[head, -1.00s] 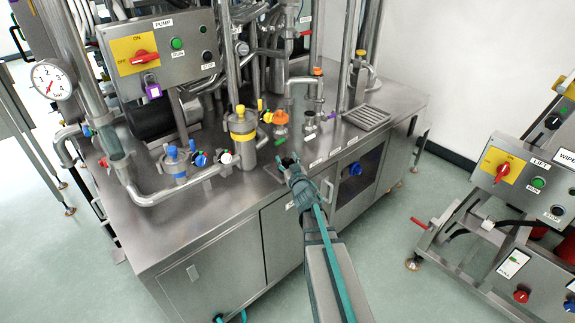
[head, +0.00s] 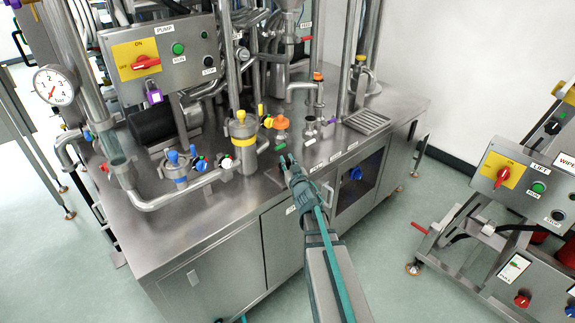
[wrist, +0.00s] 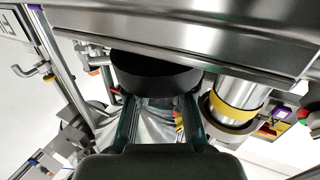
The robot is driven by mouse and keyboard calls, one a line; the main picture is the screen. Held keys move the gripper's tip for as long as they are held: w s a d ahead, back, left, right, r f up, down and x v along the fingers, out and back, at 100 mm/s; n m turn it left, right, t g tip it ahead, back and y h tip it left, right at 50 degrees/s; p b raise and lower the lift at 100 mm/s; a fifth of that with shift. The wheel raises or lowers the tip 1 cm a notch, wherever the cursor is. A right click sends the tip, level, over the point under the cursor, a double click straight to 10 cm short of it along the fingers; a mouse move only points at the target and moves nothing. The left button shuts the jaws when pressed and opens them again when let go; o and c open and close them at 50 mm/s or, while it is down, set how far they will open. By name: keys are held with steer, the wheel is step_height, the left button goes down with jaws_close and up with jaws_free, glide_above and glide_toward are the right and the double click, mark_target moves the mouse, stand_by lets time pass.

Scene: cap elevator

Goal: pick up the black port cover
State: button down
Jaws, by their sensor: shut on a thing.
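The black port cover (wrist: 152,72) is a thick round disc at the top middle of the wrist view. My gripper (wrist: 160,103) has its teal fingers on either side of the disc's lower edge and is shut on it. In the head view my gripper (head: 288,162) is over the front part of the steel bench top. The cover is too small and dark there to tell clearly from the fingertips.
The steel bench (head: 222,215) carries a yellow-banded cylinder (head: 243,135), blue-topped valves (head: 173,157), an orange-capped fitting (head: 281,123) and a drain grate (head: 367,121). A control stand (head: 520,185) is at the right. The floor between is clear.

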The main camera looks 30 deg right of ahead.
steer(key=s+a+r+p, duration=0.5)
steer(key=s+r+p, duration=0.6)
steer(key=p, duration=0.9)
steer(key=shift+s+p, duration=0.35)
steer(key=shift+s, duration=0.7)
steer(key=shift+r, duration=0.1)
